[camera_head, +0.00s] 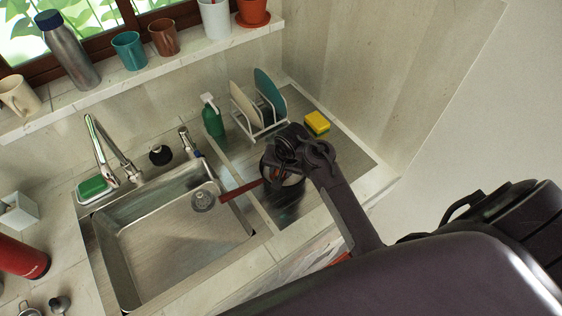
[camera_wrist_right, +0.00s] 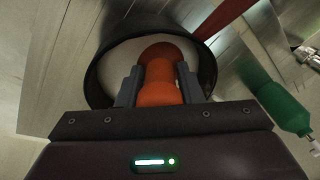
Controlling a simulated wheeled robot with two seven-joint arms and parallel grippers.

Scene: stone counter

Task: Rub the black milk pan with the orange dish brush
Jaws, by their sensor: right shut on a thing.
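The black milk pan (camera_head: 270,179) stands on the steel drainboard right of the sink, with its reddish handle (camera_head: 241,190) pointing left over the basin's edge. In the right wrist view the pan (camera_wrist_right: 96,78) opens toward the camera and shows a pale inside. My right gripper (camera_head: 290,165) is over the pan and hides part of it. In the wrist view my right gripper (camera_wrist_right: 158,85) is shut on the orange dish brush (camera_wrist_right: 160,80). The brush reaches into the pan's opening; whether it touches the pan's inside cannot be told. My left gripper is not in view.
The empty sink basin (camera_head: 165,240) and faucet (camera_head: 104,150) are to the left. Cups line the window ledge.

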